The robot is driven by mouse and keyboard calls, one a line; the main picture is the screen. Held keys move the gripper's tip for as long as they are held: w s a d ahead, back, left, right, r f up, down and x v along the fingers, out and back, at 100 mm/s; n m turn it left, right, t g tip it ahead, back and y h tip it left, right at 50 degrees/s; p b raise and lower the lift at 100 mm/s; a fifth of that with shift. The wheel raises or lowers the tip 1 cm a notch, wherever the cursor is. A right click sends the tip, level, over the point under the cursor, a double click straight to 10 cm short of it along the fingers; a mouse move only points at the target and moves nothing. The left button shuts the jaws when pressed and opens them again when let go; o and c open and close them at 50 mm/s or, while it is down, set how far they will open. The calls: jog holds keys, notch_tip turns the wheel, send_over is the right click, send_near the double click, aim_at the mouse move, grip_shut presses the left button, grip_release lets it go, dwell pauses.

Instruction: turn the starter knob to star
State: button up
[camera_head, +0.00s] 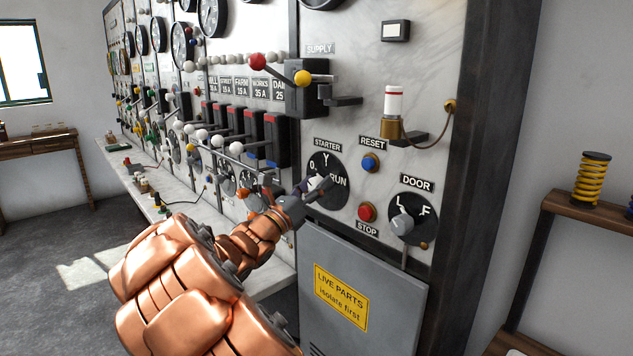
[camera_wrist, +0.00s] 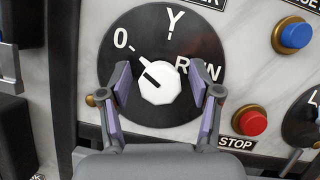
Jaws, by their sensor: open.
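The starter knob is a white faceted knob (camera_wrist: 160,84) on a round black dial (camera_wrist: 118,58) marked 0, Y and RUN. Its pointer is turned to the upper left, toward the 0. My gripper (camera_wrist: 161,80) is open, with one purple-padded finger on each side of the knob. A gap shows between each pad and the knob in the wrist view. In the head view the knob (camera_head: 315,183) is partly hidden behind my gripper (camera_head: 311,189), and the dial (camera_head: 327,163) sits under the STARTER label.
Right of the dial are a blue RESET button (camera_head: 370,162), a red STOP button (camera_head: 366,212) and the DOOR switch (camera_head: 402,223). A red-banded lamp (camera_head: 393,103) stands above them. Black lever switches with white balls (camera_head: 236,147) lie to the left.

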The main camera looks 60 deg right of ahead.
jog(key=shift+d+r, duration=0.1)
jog(key=shift+d, duration=0.1)
jog(key=c, duration=1.1)
jog(key=shift+c, duration=0.2)
jog(key=shift+m+g, duration=0.3)
jog(key=shift+m, duration=0.3)
jog(key=m+g+y+b, duration=0.1)
jog(key=m+g, duration=0.1)
jog(key=m, duration=0.2)
jog(key=m+g+b, duration=0.1)
jog(key=m+g, duration=0.1)
jog(key=m, duration=0.2)
jog(key=shift+s+f+y+b, duration=0.1)
jog(key=shift+f+y+b, duration=0.1)
jog(key=shift+y+b, duration=0.15)
jog(key=m+g, duration=0.1)
jog(key=m, duration=0.1)
jog(key=m+g+y+b, duration=0.1)
jog(key=m, duration=0.2)
jog(key=m+g+y, duration=0.1)
jog(key=m, duration=0.1)
jog(key=shift+s+r+m+y+b, duration=0.1)
jog(key=shift+m+y+b, duration=0.15)
jog(key=shift+m+b, duration=0.15)
